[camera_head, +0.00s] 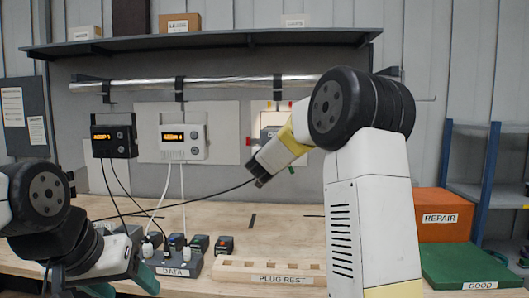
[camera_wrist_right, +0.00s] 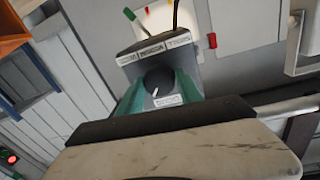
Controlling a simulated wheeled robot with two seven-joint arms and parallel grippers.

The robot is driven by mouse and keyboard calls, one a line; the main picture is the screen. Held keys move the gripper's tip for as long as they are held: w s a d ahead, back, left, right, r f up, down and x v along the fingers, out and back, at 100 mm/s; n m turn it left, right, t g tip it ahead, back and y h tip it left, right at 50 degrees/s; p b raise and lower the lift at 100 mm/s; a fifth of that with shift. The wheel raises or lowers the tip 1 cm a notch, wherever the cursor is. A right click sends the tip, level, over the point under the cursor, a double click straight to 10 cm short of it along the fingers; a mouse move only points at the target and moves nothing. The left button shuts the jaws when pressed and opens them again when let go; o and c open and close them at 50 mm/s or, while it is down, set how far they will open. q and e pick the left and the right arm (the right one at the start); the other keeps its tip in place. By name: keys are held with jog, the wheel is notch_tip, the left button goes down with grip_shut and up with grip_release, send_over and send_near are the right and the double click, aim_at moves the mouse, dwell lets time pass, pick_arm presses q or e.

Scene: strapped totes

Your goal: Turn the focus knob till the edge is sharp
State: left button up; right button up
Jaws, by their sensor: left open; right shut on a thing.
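A grey box (camera_wrist_right: 152,58) with a round black knob (camera_wrist_right: 158,78) shows in the right wrist view. The knob has a white pointer line, and a small label under it is too blurred to read. My right gripper (camera_wrist_right: 160,84) has its teal fingers on both sides of the knob and is shut on it. In the head view the box (camera_head: 270,121) is on the back wall, largely hidden behind my right arm, and the knob is hidden. My left gripper (camera_head: 122,285) is open at the lower left, low by the bench, with nothing seen between its fingers. I see no picture of an edge.
A black unit (camera_head: 113,140) and a white unit (camera_head: 183,142) with orange displays hang on the wall. Cables run down to the DATA block (camera_head: 180,268). The PLUG REST (camera_head: 270,270) lies on the bench. A REPAIR box (camera_head: 443,212) and GOOD tray (camera_head: 470,268) are at right.

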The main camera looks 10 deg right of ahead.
jog(key=m, duration=0.4)
jog(key=o, duration=1.4)
jog(key=shift+c, duration=0.2)
jog(key=v, duration=0.8)
jog(key=shift+w+r, duration=0.1)
jog(key=shift+r, duration=0.05)
